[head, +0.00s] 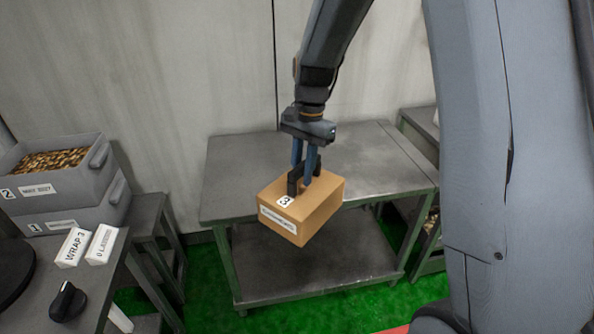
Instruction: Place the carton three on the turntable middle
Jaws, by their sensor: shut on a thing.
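Carton three (322,217) is a brown cardboard box with a "3" label on top and a white label on its side. My gripper (304,186) is shut on a dark handle-like part at the top of the carton and holds it up in front of the grey metal table. The turntable (12,270) seems to be the dark round disc at the left edge, cut off by the frame. Its middle is out of view. The carton is well to the right of it.
A grey metal table (235,180) with a bare top stands behind the carton. Stacked grey bins (70,183) stand at the left. Two white labelled blocks, "WRAP 3" (74,247) and another (101,245), and a black knob (67,301) are on the near left bench.

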